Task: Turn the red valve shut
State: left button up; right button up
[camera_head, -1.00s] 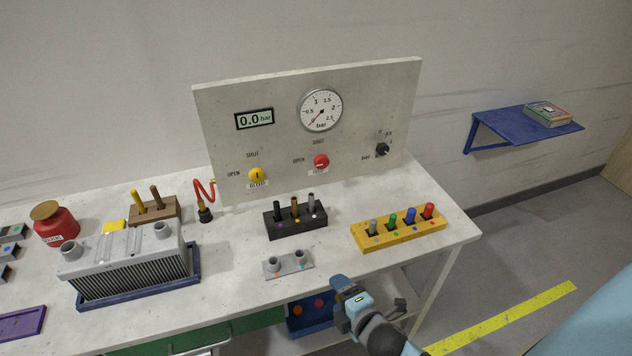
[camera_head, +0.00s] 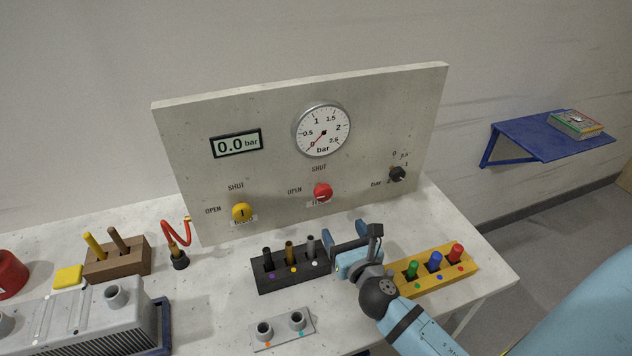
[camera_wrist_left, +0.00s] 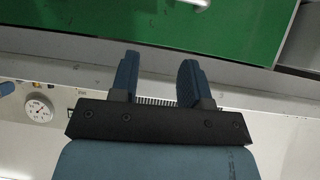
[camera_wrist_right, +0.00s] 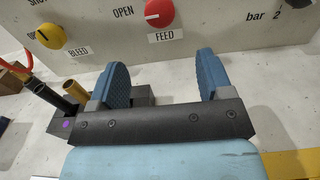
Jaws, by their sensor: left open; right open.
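The red valve (camera_head: 322,192) is a round knob low on the upright panel (camera_head: 270,170), labelled OPEN to its left and SHUT above. It also shows at the top of the right wrist view (camera_wrist_right: 159,12), above a FEED label. My right gripper (camera_head: 345,238) is open and empty, in front of and below the red valve, apart from it. In the right wrist view its fingers (camera_wrist_right: 160,80) are spread below the valve. My left gripper (camera_wrist_left: 158,78) is open and empty in the left wrist view, near a green drawer front; it is not in the head view.
A yellow BLEED valve (camera_head: 242,212) and a black knob (camera_head: 397,174) flank the red one. The gauge (camera_head: 322,130) and display (camera_head: 236,144) read about zero. A black block (camera_head: 290,278) and a yellow block (camera_head: 465,278), both with pegs, stand close to my right gripper.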

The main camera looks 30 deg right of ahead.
jog(key=p, duration=0.1)
send_near(325, 197)
jog(key=w, duration=0.2)
jog(key=x, duration=0.9)
jog(key=shift+w+d+r+p, duration=0.1)
jog(key=shift+d+p, duration=0.1)
jog(key=shift+p, duration=0.15)
pick_arm(q)
jog(key=shift+s+r, duration=0.35)
jog(key=shift+r, duration=0.4)
jog(key=shift+s+f, duration=0.1)
jog(key=shift+f, duration=0.05)
pick_arm(e)
jog(key=c, duration=0.9)
